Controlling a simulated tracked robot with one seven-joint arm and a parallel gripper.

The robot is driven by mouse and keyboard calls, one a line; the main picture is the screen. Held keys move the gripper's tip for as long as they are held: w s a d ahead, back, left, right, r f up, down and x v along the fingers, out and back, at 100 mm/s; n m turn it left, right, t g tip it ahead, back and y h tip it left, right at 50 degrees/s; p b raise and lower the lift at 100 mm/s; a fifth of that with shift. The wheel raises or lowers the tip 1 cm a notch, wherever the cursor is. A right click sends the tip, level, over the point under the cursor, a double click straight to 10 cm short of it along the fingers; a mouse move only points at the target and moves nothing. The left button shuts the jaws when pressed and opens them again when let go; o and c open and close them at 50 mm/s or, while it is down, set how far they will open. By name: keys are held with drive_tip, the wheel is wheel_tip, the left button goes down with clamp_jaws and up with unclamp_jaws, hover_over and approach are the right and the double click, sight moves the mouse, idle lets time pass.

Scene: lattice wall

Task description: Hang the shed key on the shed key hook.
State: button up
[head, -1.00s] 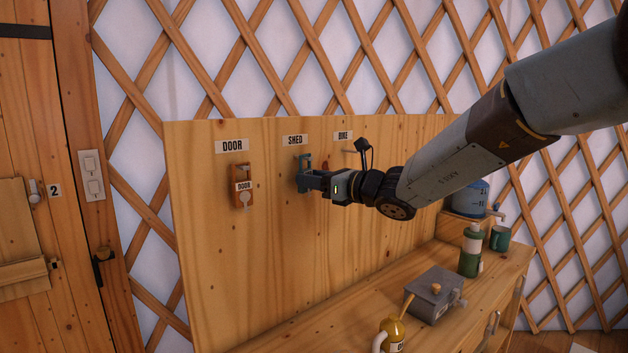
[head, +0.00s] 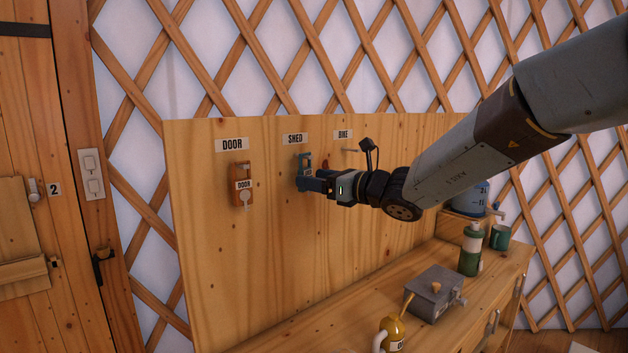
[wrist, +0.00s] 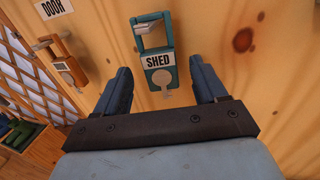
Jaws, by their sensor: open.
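The shed key (wrist: 158,72) is a teal tag with a SHED label and a looped top. In the wrist view it hangs upright against the board, with the hook (wrist: 146,24) passing through its loop. In the head view the teal tag (head: 304,165) shows under the SHED sign (head: 295,139), its lower part hidden by my gripper. My gripper (wrist: 164,80) is open, with one finger on each side of the tag and a gap visible on both sides. It also shows in the head view (head: 304,182).
The orange door key (head: 243,186) hangs to the left under the DOOR sign. The bike hook (head: 350,150) at the right looks empty. A bench below holds a grey box (head: 436,293), a yellow can (head: 392,333) and a green bottle (head: 471,250).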

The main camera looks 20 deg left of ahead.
drive_tip(key=s+d+f+n+h, duration=0.2)
drive_tip(key=s+d+n+h, duration=0.4)
drive_tip(key=d, duration=1.1)
drive_tip(key=s+d+f+n+t+h, duration=0.1)
drive_tip(key=s+d+f+n+h, duration=0.2)
drive_tip(key=d, duration=1.4)
drive_tip(key=s+d+f+n+h, duration=0.3)
drive_tip(key=s+d+n+h, duration=0.5)
drive_tip(key=d, duration=0.9)
drive_tip(key=s+n, duration=0.3)
drive_tip(key=s, duration=0.2)
drive_tip(key=shift+s+d+f+t+h, duration=0.2)
drive_tip(key=shift+s+t+h, duration=0.1)
drive_tip(key=shift+t, duration=0.1)
